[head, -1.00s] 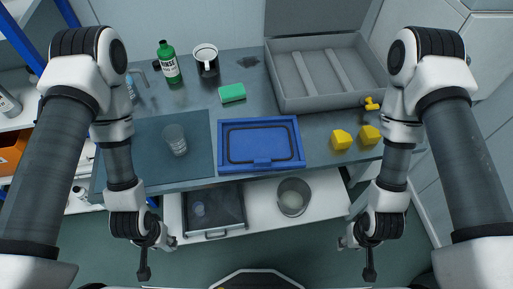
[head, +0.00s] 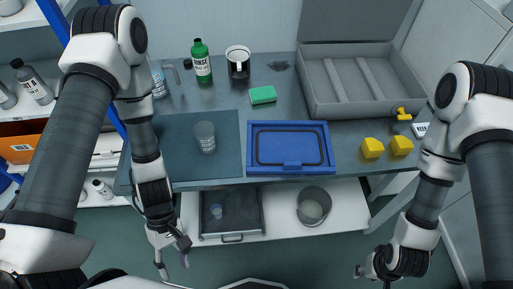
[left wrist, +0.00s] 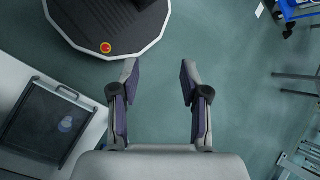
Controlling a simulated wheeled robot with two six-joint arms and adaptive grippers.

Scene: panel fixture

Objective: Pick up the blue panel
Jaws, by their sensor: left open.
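The blue panel (head: 290,136) lies flat on the grey workbench, near its front edge, in the head view. It has a dark outline on its face and a small tab at its front edge. My left gripper (head: 174,266) is below and left of the panel, in front of the bench and apart from it. In the left wrist view the left gripper (left wrist: 160,72) is open with nothing between its fingers, over the floor. My right gripper is mostly cut off at the bottom of the head view, below the wrist (head: 402,258), so its fingers are unclear.
Beside the panel are a dark mat (head: 181,151) with a clear cup (head: 204,136), yellow blocks (head: 372,148) and a green sponge (head: 263,95). An open grey case (head: 355,106), green bottle (head: 201,64) and mug (head: 238,62) stand behind. Below are a dark tray (head: 250,211) and bin (head: 314,205).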

